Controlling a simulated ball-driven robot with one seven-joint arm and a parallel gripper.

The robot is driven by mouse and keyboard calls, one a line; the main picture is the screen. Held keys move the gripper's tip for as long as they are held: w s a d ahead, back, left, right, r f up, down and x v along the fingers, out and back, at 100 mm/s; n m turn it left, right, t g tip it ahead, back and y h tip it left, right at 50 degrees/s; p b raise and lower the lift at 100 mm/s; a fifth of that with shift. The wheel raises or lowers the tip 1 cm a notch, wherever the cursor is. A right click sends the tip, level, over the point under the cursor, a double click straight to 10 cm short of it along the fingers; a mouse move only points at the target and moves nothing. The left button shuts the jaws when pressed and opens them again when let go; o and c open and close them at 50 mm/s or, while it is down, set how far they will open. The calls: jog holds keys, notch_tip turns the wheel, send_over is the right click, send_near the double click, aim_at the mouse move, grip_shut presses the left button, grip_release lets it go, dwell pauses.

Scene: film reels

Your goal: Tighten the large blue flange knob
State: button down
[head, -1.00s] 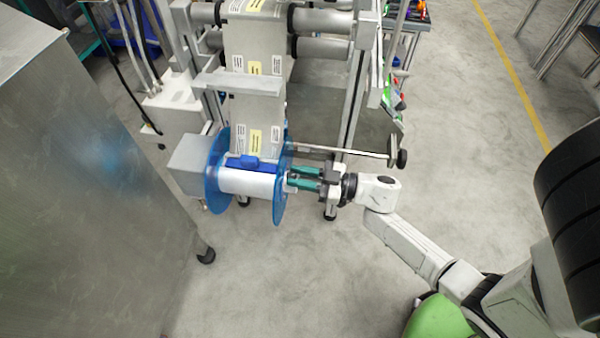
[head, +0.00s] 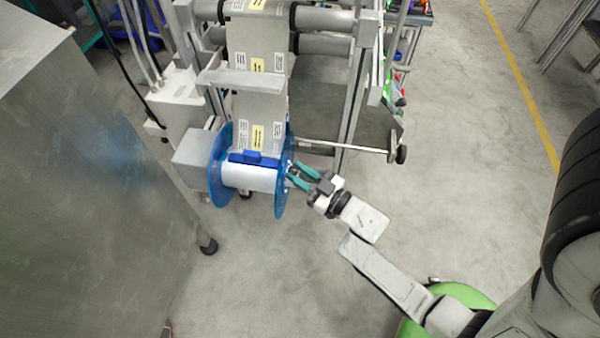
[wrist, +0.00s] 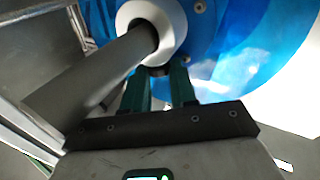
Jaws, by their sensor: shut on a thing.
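A reel with two translucent blue flanges (head: 281,190) and a white core (head: 248,178) sits on the machine. The outer flange (wrist: 225,45) fills the top right of the wrist view, with a white hub (wrist: 172,22) around a grey shaft (wrist: 100,75). My gripper (head: 291,176) comes at the outer flange's hub from the lower right, at a slant. In the wrist view my gripper's teal fingers (wrist: 160,76) are shut on a small dark knob (wrist: 160,69) at the hub's lower edge. The fingers hide most of this knob.
A grey rod with a black end knob (head: 401,154) sticks out to the right, just above my gripper. A large metal cabinet (head: 90,170) stands at the left. A printed web (head: 258,105) runs down to the reel. The floor at lower centre is clear.

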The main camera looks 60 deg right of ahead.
jog(key=c, duration=0.9)
grip_release()
jog(key=shift+w+a+r+n+y, duration=0.1)
jog(key=shift+n+y, duration=0.3)
jog(key=shift+y, duration=0.3)
